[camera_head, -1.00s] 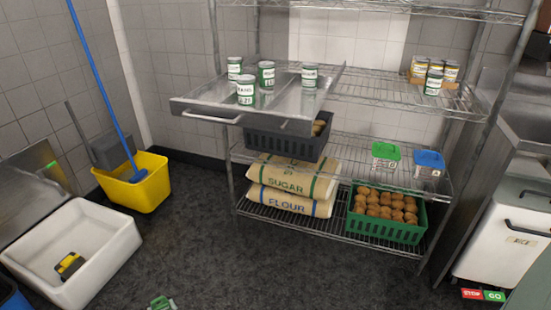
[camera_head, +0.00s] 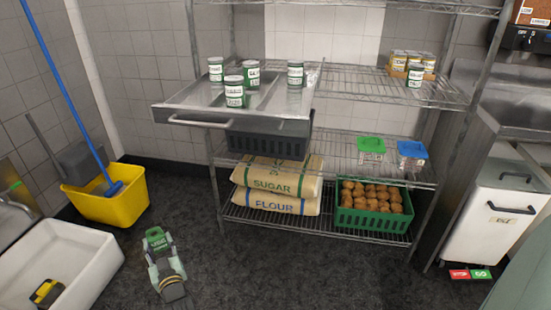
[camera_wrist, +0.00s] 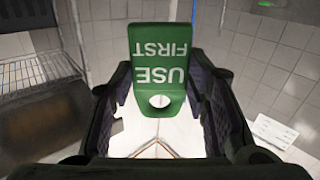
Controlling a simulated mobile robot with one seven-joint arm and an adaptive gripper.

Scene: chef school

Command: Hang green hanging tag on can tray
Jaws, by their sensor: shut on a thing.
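The green hanging tag (camera_wrist: 160,70) is between my gripper's fingers in the wrist view. It reads "USE FIRST", upside down there, and has a round hole at its lower end. My gripper (camera_head: 155,240) is shut on it, above the floor at the lower left in the head view. The tag shows there as a small green piece at the fingertips. The can tray (camera_head: 185,111) is a metal tray with a front handle, jutting out from the shelf rack. Several green-and-white cans (camera_head: 234,92) stand on it. My gripper is in front of and below the tray, apart from it.
A dark crate (camera_head: 265,143) sits beneath the tray, above sugar and flour sacks (camera_head: 275,190). A green crate (camera_head: 372,218) holds brown round items. A yellow bucket (camera_head: 118,200) and white sink (camera_head: 75,255) stand left. Open floor lies before the rack.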

